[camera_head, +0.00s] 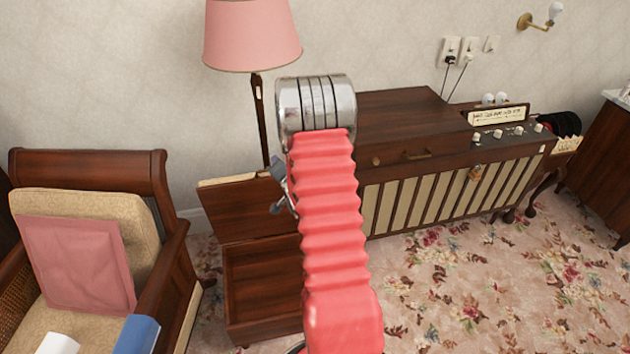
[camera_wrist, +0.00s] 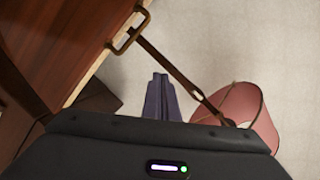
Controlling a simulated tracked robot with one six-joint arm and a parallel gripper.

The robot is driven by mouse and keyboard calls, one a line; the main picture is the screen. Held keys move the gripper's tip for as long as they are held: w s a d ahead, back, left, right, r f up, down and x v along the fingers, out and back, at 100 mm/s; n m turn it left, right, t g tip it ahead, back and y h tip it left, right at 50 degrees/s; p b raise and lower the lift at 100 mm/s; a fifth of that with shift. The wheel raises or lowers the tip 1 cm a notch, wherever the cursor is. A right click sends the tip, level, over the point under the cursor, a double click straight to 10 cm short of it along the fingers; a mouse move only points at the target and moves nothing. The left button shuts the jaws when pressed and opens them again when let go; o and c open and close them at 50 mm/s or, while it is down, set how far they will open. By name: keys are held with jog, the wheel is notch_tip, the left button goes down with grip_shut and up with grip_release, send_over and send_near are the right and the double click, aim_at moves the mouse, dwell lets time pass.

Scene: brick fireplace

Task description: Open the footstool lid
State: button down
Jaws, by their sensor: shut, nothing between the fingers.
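The footstool (camera_head: 262,290) is a dark wooden box on the floor left of my arm in the head view. Its lid (camera_head: 238,208) appears raised steeply, with a cream edge along the top. My red arm hides the right side of both. My gripper (camera_head: 280,188) is beside the lid's right side, partly hidden by the arm. In the wrist view a wooden panel with a cream edge, seemingly the lid (camera_wrist: 60,40), fills the upper left. A brass handle (camera_wrist: 127,32) is on its edge. My gripper's fingers (camera_wrist: 160,78) are together and empty, apart from the handle.
A floor lamp with a pink shade (camera_head: 252,35) stands behind the footstool; its shade (camera_wrist: 245,112) is right of the fingers in the wrist view. An armchair (camera_head: 95,225) stands left, a wooden radio cabinet (camera_head: 450,180) right. Patterned carpet (camera_head: 480,290) is clear at the front right.

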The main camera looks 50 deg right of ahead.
jog(key=s+d+f+m+t+h, duration=0.1)
jog(key=s+d+f+m+h, duration=0.1)
jog(key=s+f, duration=0.5)
jog(key=s+d+f+m+t+h, duration=0.1)
jog(key=s+d+f+m+h, duration=0.1)
jog(key=s+d+f+m, duration=0.3)
jog(key=s+f+m, duration=0.1)
jog(key=s+f, duration=0.2)
jog(key=f, duration=0.2)
jog(key=shift+t, duration=0.3)
jog(key=x, duration=1.3)
jog(key=shift+w+d, duration=0.3)
jog(key=shift+r, duration=0.1)
